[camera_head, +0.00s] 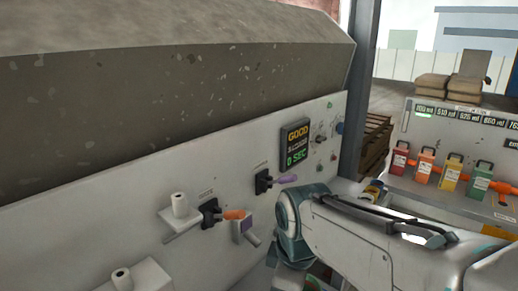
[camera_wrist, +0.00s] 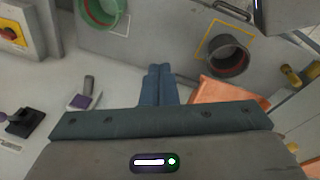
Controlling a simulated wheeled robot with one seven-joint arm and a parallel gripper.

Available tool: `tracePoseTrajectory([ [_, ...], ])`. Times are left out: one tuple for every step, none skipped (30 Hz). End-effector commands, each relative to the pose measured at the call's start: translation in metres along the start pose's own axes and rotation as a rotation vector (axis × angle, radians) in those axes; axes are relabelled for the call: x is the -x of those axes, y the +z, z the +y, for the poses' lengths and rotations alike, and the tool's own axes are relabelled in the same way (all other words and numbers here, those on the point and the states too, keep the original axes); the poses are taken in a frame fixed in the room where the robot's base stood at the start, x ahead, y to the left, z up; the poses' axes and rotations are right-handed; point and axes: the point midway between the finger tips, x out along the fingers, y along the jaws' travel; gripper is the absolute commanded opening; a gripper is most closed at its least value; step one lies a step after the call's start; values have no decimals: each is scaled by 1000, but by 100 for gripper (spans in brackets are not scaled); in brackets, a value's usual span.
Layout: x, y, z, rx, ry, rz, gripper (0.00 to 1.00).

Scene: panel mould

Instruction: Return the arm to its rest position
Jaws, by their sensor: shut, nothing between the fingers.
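My arm (camera_head: 345,235) crosses the lower right of the head view, bent in front of the white control panel (camera_head: 130,235). Its gripper end is hidden in that view. In the wrist view my gripper (camera_wrist: 159,72) shows with its two fingers pressed together and nothing between them. The fingertips point toward a grey wall (camera_wrist: 160,45) with round ports, and they appear clear of it.
Coloured canisters (camera_head: 425,165) stand at right. In the wrist view a dark port (camera_wrist: 228,55) and an orange container (camera_wrist: 222,92) are near the fingers.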

Motion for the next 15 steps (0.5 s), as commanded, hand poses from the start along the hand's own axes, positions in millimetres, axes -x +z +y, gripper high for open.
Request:
tracePoseTrajectory([
  [1, 15, -1, -130, 15, 0, 0],
  [0, 23, -1, -213, 24, 1, 0],
  [0, 34, -2, -324, 35, 3, 0],
  [0, 42, -4, -406, 43, 5, 0],
  [-1, 49, -5, -487, 50, 7, 0],
  [-1, 59, -7, -595, 61, 11, 0],
  [-2, 66, -9, -671, 68, 15, 0],
  [-2, 72, -10, -745, 75, 19, 0],
  [-3, 80, -13, -837, 83, 25, 0],
  [-4, 86, -14, -900, 88, 28, 0],
  [-4, 90, -16, -959, 93, 32, 0],
  [-5, 96, -18, -1027, 99, 38, 0],
  [-6, 100, -20, -1073, 102, 41, 0],
  [-6, 102, -21, -1112, 106, 45, 0],
  [-6, 105, -22, -1154, 109, 49, 0],
])
